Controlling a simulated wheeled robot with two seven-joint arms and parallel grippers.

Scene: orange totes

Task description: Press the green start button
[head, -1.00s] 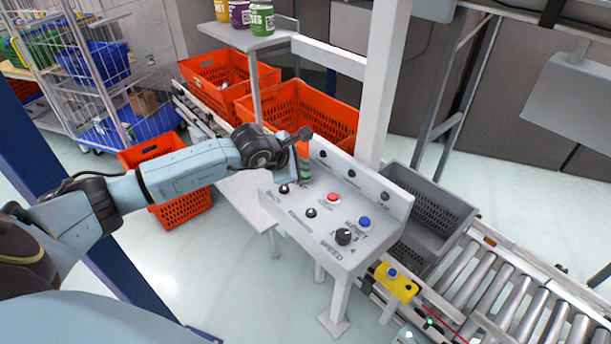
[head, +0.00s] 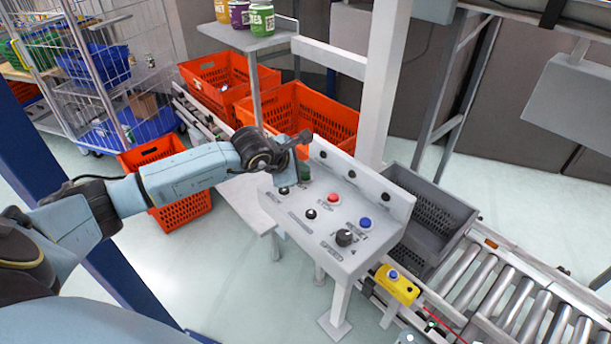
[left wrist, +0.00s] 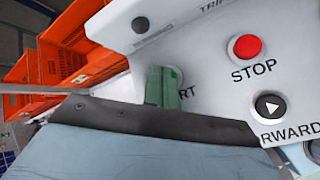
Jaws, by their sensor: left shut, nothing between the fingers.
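The grey control panel (head: 309,232) stands in front of me, with a row of black knobs on its back rise. My left gripper (head: 304,171) is shut and empty, pointing down at the panel's left part. In the left wrist view its greenish closed fingers (left wrist: 163,88) cover the spot beside the label ending in "RT". Only a pale rim of the start button (left wrist: 179,76) shows behind them; its green face is hidden. I cannot tell whether the fingertips touch it. The red stop button (head: 334,198) is to the right, also clear in the left wrist view (left wrist: 247,47).
A blue reset button (head: 365,222) and black speed knob (head: 344,237) sit on the panel's right part. Orange totes (head: 328,118) stand behind it. A grey crate (head: 440,215) and roller conveyor (head: 520,300) are at right. A yellow button box (head: 398,286) is below.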

